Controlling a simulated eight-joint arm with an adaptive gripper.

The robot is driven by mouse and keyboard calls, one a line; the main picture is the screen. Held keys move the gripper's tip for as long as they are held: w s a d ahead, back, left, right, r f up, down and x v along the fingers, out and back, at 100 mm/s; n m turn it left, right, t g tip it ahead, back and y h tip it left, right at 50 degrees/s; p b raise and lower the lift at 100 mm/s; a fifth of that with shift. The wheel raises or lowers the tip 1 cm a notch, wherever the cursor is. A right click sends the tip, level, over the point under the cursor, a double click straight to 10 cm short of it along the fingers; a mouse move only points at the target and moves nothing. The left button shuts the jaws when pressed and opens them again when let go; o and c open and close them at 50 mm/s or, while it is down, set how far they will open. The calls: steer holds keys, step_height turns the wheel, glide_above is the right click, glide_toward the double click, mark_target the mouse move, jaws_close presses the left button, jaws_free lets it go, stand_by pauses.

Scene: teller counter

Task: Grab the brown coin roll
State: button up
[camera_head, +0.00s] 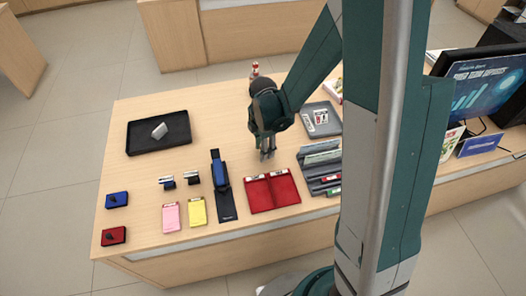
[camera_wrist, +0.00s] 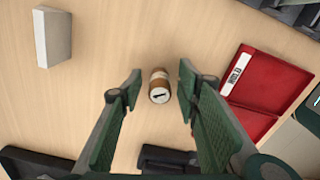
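The brown coin roll (camera_wrist: 159,90) stands on the wooden counter in the wrist view, with a pale end bearing a dark mark facing the camera. It appears between the two spread fingers of my gripper (camera_wrist: 159,77), with clear gaps on both sides. The fingers do not touch it in this view. In the head view my gripper (camera_head: 267,154) points down over the middle of the counter, behind the red tray. I cannot make out the coin roll there; the gripper may hide it. The exact height of the fingertips over the counter is hard to tell.
A red tray (camera_head: 272,191) lies right of the gripper in the wrist view. A grey-white block (camera_wrist: 52,37) is at upper left there. A grey organizer (camera_head: 320,170), blue-and-black stapler (camera_head: 221,180) and black tray (camera_head: 158,133) share the counter. Bare wood lies left of my gripper.

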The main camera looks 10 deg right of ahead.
steer(key=shift+f, duration=0.3)
stand_by(0.4)
steer(key=c, duration=1)
